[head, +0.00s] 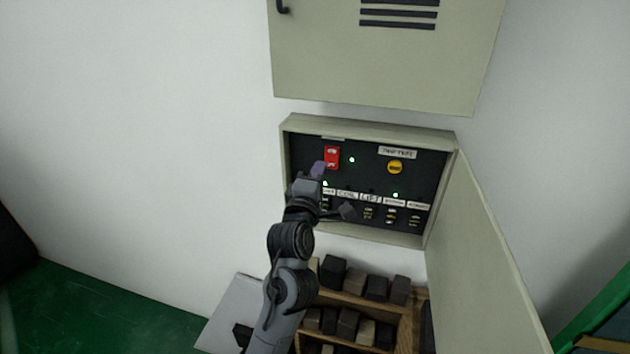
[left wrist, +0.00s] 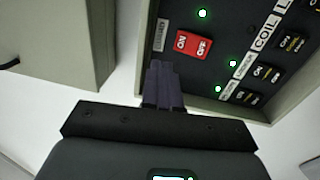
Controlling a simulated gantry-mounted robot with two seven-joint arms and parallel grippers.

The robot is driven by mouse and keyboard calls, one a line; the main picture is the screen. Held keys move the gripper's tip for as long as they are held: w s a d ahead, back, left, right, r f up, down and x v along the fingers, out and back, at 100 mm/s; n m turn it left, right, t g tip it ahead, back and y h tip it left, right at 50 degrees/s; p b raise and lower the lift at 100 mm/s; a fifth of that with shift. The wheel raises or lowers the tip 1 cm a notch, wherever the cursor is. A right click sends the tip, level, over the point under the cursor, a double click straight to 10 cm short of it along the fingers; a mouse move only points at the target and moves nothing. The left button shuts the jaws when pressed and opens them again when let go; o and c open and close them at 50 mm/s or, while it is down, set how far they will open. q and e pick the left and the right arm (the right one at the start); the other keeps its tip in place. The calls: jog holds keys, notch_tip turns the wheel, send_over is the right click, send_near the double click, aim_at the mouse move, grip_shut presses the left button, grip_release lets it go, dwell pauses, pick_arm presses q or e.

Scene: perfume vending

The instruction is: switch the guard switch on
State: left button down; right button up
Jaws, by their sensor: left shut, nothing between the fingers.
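An open control box (head: 290,140) on the wall holds a dark panel with a row of small switches under white labels. The leftmost label (head: 328,191) is too small to read surely; I cannot confirm it says guard. The switch below it (head: 326,203) is partly hidden by my arm. In the left wrist view the nearest small switch (left wrist: 247,97) sits lower right of the fingers. My left gripper (head: 319,167) is shut and empty, in front of the panel's left side near the red ON/OFF switch (head: 332,157). My right gripper is not visible.
A yellow button (head: 395,167) and several lit green lamps are on the panel. The box's door (head: 485,250) stands open at the right. A closed cabinet (head: 390,60) hangs above. A wooden rack (head: 405,330) of dark blocks stands below.

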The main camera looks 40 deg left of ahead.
pick_arm(q)
jog(key=shift+s+d+r, duration=0.15)
jog(key=shift+s+d, duration=0.15)
jog(key=shift+s, duration=0.3)
jog(key=shift+s+d+r, duration=0.15)
jog(key=shift+s+d, duration=0.1)
jog(key=shift+s, duration=0.3)
jog(key=shift+f, duration=0.15)
jog(key=s+d+f+m+g+h+p, duration=0.35)
jog(key=s+f, duration=0.25)
jog(key=f, duration=0.3)
jog(key=s+d+f+m+g+h+p, duration=0.2)
jog(key=s+f+m+p, duration=0.3)
jog(key=f, duration=0.5)
jog(key=s+d+f+m+g+h, duration=0.1)
jog(key=s+d+f+m+g, duration=0.1)
jog(key=s+m, duration=0.3)
jog(key=s+d+f+m+g+h+p, duration=0.1)
jog(key=s+d+f+m+g, duration=0.1)
jog(key=s+m, duration=0.4)
jog(key=s+d+f+m+g+h+p, duration=0.1)
jog(key=s+d+m+g, duration=0.3)
jog(key=s, duration=0.6)
jog(key=shift+d+f+m, duration=0.75)
jog(key=shift+d, duration=0.2)
jog(key=shift+g, duration=0.25)
